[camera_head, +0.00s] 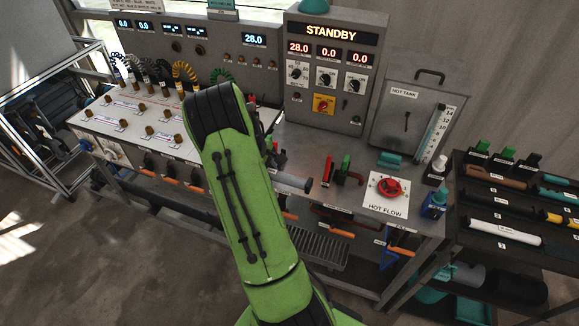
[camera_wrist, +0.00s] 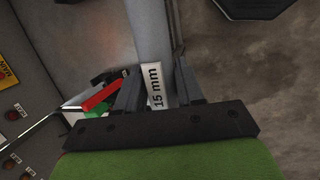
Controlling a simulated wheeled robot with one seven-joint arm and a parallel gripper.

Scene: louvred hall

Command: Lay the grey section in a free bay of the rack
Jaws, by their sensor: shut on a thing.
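The grey section (camera_wrist: 150,30) is a smooth grey tube running up from between my fingers in the wrist view, with a white "15 mm" label at its near part. My gripper (camera_wrist: 158,78) is shut on it. In the head view one end of the grey section (camera_head: 293,182) shows beside my green arm, which hides most of my gripper (camera_head: 272,150). It is over the bench, left of the red valve. The dark rack (camera_head: 474,210) stands at the right edge. Brown, teal, black, yellow-and-black and white sections lie in its bays. I cannot tell which bay is free.
The standby panel (camera_head: 332,65) rises at the back. A sloped board with knobs is left. Floor lies in front.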

